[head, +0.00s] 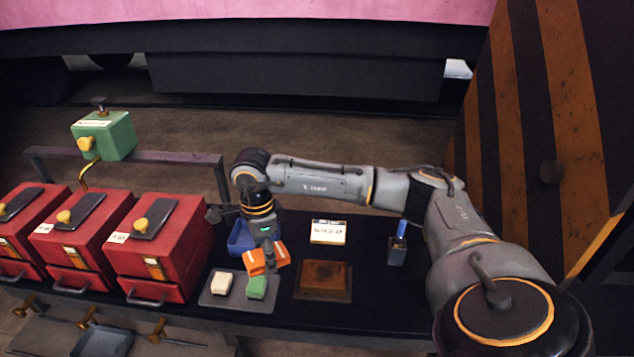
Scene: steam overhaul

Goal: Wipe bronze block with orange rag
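The bronze block (324,275), brown with darker patches, lies on a dark flat plate (340,297) on the black bench. The orange rag (256,266) has pale stripes and hangs in folds at the fingertips of my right gripper (268,251). This gripper points down and looks shut on the rag, to the left of the bronze block and apart from it. The rag is above or near the back edge of a grey tray; I cannot tell whether it touches anything. My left gripper is not in view.
The grey tray (213,299) holds a cream block (222,283) and a green block (257,287). A blue bin (240,238) is partly hidden behind my gripper. A white label card (328,232) and a blue-handled tool in a holder (397,250) stand behind. Red boxes (160,249) line the left.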

